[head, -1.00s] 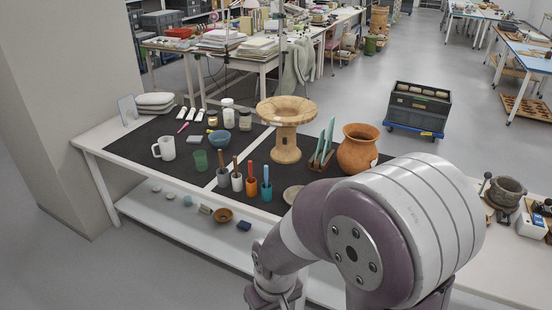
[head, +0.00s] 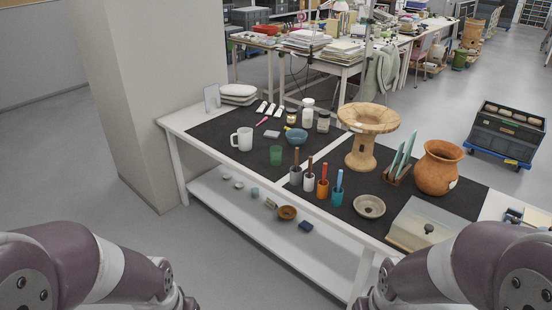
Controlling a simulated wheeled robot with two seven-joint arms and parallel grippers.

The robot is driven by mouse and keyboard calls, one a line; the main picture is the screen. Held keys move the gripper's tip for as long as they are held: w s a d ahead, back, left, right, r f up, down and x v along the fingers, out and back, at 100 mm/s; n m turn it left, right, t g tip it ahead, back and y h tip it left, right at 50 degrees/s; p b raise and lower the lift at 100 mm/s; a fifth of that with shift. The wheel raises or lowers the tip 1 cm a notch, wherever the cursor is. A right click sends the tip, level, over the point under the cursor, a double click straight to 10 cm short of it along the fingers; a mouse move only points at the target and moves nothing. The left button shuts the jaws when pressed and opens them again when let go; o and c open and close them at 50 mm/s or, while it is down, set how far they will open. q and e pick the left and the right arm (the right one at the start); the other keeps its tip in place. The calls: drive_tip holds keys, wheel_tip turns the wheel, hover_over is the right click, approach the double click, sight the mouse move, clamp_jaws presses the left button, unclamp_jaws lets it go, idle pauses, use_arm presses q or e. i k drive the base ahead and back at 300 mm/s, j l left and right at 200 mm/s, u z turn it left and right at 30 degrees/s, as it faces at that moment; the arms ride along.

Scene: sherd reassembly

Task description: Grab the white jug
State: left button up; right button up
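The white jug (head: 243,139) stands upright on the black mat (head: 215,127) at the left part of the table. Its handle points to the left of the picture. Nothing touches it, and it is fully visible. Parts of both my arms show at the bottom of the head view, well in front of the table. Both grippers are out of the picture, so their opening cannot be seen.
A green cup (head: 276,155) and a blue bowl (head: 296,136) stand right of the jug. Several tool holders and a pedestal vessel (head: 366,130) are farther right. A wall pillar (head: 150,110) rises beside the table's left end. Floor is clear left of the table.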

sight(245, 135)
drive_tip(key=i+j+z, duration=0.15)
drive_tip(key=i+j, duration=0.4)
drive_tip(key=i+j+z, duration=0.15)
drive_tip(key=i+j, duration=0.4)
drive_tip(key=i+j+z, duration=0.2)
drive_tip(key=i+j, duration=0.3)
drive_tip(key=j, duration=0.2)
drive_tip(key=i+j+z, duration=0.15)
drive_tip(key=i+j, duration=0.4)
drive_tip(key=i+j+z, duration=0.15)
drive_tip(key=i+j, duration=0.4)
drive_tip(key=i+l, duration=0.1)
drive_tip(key=i, duration=0.15)
